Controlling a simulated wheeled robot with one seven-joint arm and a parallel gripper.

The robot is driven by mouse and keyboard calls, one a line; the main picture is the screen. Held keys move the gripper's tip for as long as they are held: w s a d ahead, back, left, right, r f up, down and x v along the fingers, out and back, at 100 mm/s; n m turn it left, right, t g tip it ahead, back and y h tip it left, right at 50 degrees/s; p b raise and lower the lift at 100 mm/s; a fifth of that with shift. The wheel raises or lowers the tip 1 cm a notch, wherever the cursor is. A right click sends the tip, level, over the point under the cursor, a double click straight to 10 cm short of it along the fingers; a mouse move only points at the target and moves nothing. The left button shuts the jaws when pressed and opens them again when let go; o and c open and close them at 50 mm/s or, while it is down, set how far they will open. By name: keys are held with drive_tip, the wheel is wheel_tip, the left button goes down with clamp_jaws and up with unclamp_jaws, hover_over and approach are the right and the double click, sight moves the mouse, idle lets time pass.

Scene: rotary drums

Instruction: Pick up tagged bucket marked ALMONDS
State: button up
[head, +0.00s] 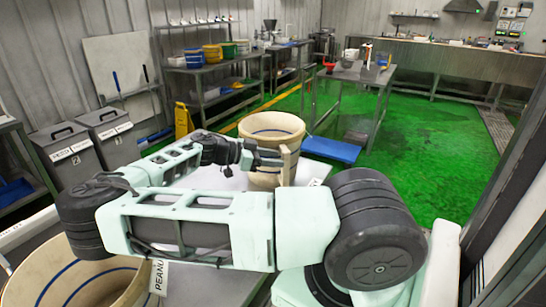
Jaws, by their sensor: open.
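A cream bucket (272,124) with a blue band inside its rim stands upright on a pale table beyond my arm. A white tag (315,182) shows at its lower right, but I cannot read it. My gripper (277,158) is open at the near side of this bucket, around or just beside a cream upright piece (287,168) on its wall; I cannot tell whether it touches. A second cream bucket (70,285) with blue bands is at the lower left, cut off by the frame. Its tag (158,276) reads "PEANU", with the rest hidden. No ALMONDS lettering is legible.
Two grey lidded bins (105,130) stand at the left, near a yellow floor sign (183,120). A metal table (355,75) and a blue platform (332,149) stand beyond the bucket. Green floor (440,150) is clear at the right.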

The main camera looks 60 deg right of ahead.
sight(282, 159)
drive_tip(key=p+x, duration=0.3)
drive_tip(key=x, duration=0.2)
drive_tip(key=shift+s+d, duration=0.15)
drive_tip(key=shift+s+d+f, duration=0.3)
drive_tip(key=shift+d, duration=0.1)
clamp_jaws()
